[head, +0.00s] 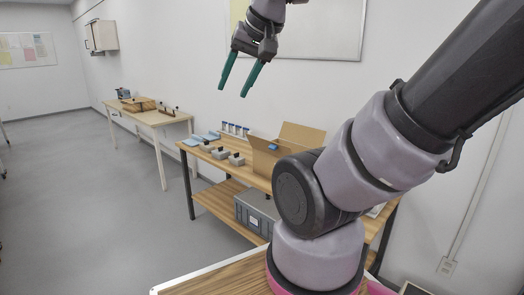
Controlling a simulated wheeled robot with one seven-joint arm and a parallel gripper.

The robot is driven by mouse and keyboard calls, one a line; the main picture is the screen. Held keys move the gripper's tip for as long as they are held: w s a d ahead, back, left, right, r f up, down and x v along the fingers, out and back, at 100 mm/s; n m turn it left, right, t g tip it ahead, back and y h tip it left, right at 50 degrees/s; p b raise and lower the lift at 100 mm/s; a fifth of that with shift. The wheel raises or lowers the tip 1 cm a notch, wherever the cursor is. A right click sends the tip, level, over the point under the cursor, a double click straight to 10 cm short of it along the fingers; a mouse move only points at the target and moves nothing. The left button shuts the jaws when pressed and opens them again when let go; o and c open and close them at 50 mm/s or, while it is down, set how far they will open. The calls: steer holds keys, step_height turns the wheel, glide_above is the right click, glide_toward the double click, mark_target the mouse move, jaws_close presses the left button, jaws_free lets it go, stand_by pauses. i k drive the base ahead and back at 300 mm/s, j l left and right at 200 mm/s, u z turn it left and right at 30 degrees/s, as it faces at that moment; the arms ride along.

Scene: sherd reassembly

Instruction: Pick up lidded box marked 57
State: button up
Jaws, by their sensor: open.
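My gripper (238,82) is high in the upper middle of the head view, fingers pointing down. Its two green fingers are apart with nothing between them. It is well above the nearer wooden table (262,181). Several small grey boxes (236,159) sit in a row on that table, left of an open cardboard box. They may be lidded boxes, but no marking can be read at this size, so I cannot tell which one is 57. My arm hides the right part of the table.
An open cardboard box (262,158) stands on the table with a blue item at its edge. A grey crate (256,213) is on the lower shelf. A second table (151,117) stands farther back. The floor at left is clear.

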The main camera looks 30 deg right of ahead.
mark_target(221, 153)
steer(key=i+j+z, duration=0.15)
steer(key=z, duration=0.25)
steer(key=i+j+z, duration=0.2)
steer(key=z, duration=0.25)
steer(key=i+j+z, duration=0.2)
steer(key=z, duration=0.2)
steer(key=i+j+z, duration=0.15)
steer(key=j, duration=0.4)
steer(key=i+j+z, duration=0.1)
steer(key=j, duration=0.45)
steer(key=i+j+z, duration=0.15)
steer(key=j, duration=0.45)
steer(key=i+j+z, duration=0.15)
steer(key=j, duration=0.45)
steer(key=i+j+z, duration=0.1)
steer(key=j, duration=0.9)
steer(key=i+j, duration=0.15)
steer(key=j, duration=0.3)
